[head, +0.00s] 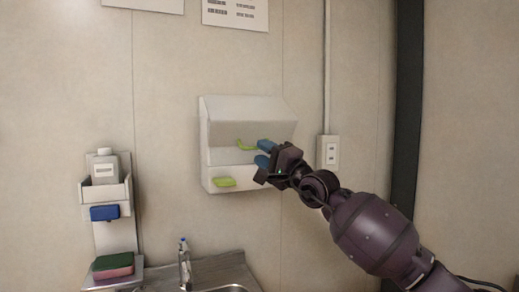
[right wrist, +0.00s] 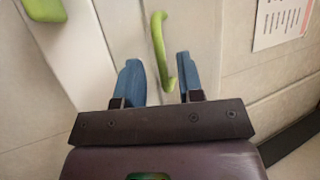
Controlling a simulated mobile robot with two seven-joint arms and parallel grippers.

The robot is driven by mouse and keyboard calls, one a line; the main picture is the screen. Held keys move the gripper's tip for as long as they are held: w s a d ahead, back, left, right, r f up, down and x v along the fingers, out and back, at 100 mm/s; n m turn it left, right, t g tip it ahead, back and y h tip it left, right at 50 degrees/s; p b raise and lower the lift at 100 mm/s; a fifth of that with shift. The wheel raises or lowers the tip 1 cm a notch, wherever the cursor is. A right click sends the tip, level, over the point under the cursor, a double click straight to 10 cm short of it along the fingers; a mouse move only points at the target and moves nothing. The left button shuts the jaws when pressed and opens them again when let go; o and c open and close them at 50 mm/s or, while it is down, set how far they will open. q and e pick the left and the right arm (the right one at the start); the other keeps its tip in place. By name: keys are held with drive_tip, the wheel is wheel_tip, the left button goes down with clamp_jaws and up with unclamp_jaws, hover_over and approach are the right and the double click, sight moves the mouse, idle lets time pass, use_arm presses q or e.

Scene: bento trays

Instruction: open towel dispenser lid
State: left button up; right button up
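The white towel dispenser (head: 224,130) hangs on the wall, with its lid front facing me. A green handle (head: 246,145) sits on the lid, and a second green piece (head: 224,182) sits lower on the dispenser. My right gripper (head: 264,153) is at the dispenser's front, beside the upper handle. In the right wrist view the blue fingers of my right gripper (right wrist: 160,80) are apart, with the green handle (right wrist: 160,50) between them. I cannot tell whether either finger touches it. The lid looks shut. My left gripper is in neither view.
A wall outlet (head: 328,152) with a conduit is right of the dispenser. A soap bottle (head: 104,168) on a holder and stacked sponges (head: 113,266) are at the left. A faucet (head: 184,262) and sink (head: 225,275) are below. A dark vertical post (head: 407,100) stands right.

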drive_tip(key=p+v, duration=0.1)
drive_tip(key=v, duration=0.7)
drive_tip(key=shift+s+d, duration=0.2)
drive_tip(key=shift+d, duration=0.1)
drive_tip(key=shift+f, duration=0.1)
drive_tip(key=shift+c, duration=0.2)
